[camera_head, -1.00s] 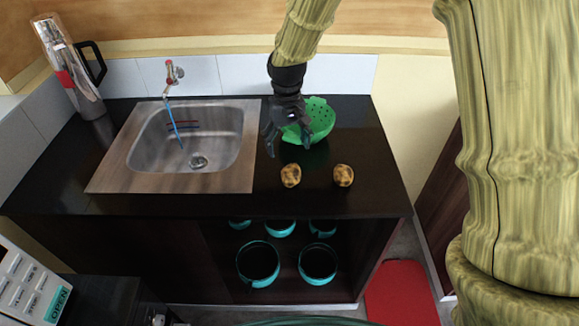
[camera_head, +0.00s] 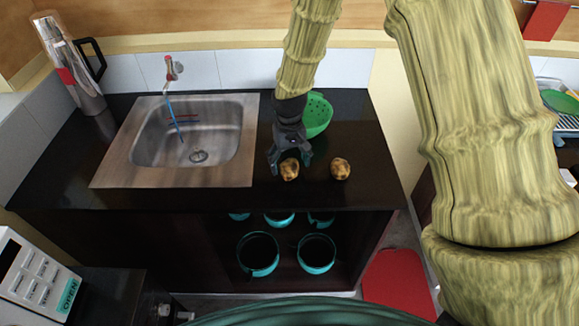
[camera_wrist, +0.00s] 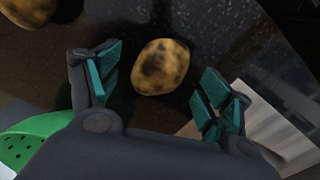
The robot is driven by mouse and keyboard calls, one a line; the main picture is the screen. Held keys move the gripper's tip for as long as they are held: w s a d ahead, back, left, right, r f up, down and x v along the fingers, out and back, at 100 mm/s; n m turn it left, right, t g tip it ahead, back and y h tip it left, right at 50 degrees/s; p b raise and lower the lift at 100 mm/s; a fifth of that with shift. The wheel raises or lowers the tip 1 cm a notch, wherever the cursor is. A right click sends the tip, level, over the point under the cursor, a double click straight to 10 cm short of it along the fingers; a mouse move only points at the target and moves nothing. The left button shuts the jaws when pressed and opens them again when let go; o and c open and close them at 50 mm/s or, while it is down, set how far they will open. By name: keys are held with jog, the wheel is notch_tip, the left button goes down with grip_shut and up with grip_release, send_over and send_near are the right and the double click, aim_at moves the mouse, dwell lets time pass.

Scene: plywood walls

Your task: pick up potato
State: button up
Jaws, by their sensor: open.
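Two brown, dark-spotted potatoes sit side by side on the black counter in the head view. My gripper (camera_head: 290,162) is open, pointing down over the left potato (camera_head: 289,169). In the wrist view this potato (camera_wrist: 160,66) lies between and a little beyond my open fingers (camera_wrist: 155,92), with dark counter showing on both sides of it. The right potato (camera_head: 340,169) stands apart, to the right of my gripper. Part of a potato (camera_wrist: 30,8) also shows at the top left of the wrist view.
A green colander (camera_head: 318,115) stands behind my gripper, partly hidden by my arm; it also shows in the wrist view (camera_wrist: 22,140). A steel sink (camera_head: 150,150) is to the left. A steel jug (camera_head: 75,70) stands at the back left. Teal pots (camera_head: 258,272) sit on shelves below.

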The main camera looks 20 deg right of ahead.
jog(key=shift+f, duration=1.05)
jog(key=shift+s, duration=0.1)
jog(key=shift+c, duration=0.2)
jog(key=c, duration=1)
jog(key=shift+c, duration=0.2)
jog(key=shift+r, duration=0.15)
